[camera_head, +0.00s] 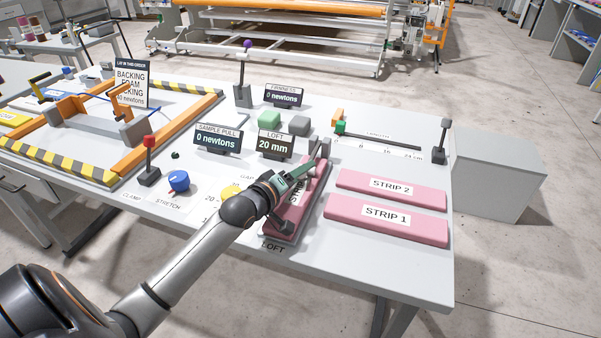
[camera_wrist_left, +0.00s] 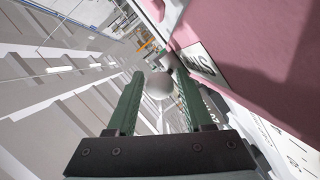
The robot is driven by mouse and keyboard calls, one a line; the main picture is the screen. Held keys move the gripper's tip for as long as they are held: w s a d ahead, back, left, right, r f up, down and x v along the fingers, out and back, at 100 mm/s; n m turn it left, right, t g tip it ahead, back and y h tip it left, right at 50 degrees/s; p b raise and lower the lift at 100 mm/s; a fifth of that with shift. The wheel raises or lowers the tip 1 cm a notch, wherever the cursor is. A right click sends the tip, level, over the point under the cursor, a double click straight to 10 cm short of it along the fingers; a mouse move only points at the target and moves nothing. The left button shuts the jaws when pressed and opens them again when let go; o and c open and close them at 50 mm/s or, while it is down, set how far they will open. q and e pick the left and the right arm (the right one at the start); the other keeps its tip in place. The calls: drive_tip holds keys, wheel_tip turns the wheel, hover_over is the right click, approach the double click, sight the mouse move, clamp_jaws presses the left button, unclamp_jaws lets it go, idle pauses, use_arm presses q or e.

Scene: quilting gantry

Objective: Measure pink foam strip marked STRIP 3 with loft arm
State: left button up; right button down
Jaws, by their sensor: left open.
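A pink foam strip (camera_head: 313,190) lies on the loft station at the table's front. Its label is partly covered by my arm, so its number cannot be read. The grey loft arm (camera_head: 318,152) shows at the strip's far end. The LOFT display (camera_head: 275,145) reads 20 mm. My left gripper (camera_head: 301,175) is over the strip, near its far end. In the left wrist view its green fingers are open, with a grey round knob (camera_wrist_left: 159,86) seen between them; contact cannot be told. The pink strip (camera_wrist_left: 275,45) fills that view's upper right. My right gripper is not in view.
Pink STRIP 2 (camera_head: 391,189) and STRIP 1 (camera_head: 386,219) lie right of the loft station. The SAMPLE PULL display (camera_head: 218,139), a blue knob (camera_head: 178,181) and a red-topped lever (camera_head: 149,163) stand to the left. A length gauge (camera_head: 380,140) lies behind.

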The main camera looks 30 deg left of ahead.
use_arm(q)
clamp_jaws()
idle(1.3)
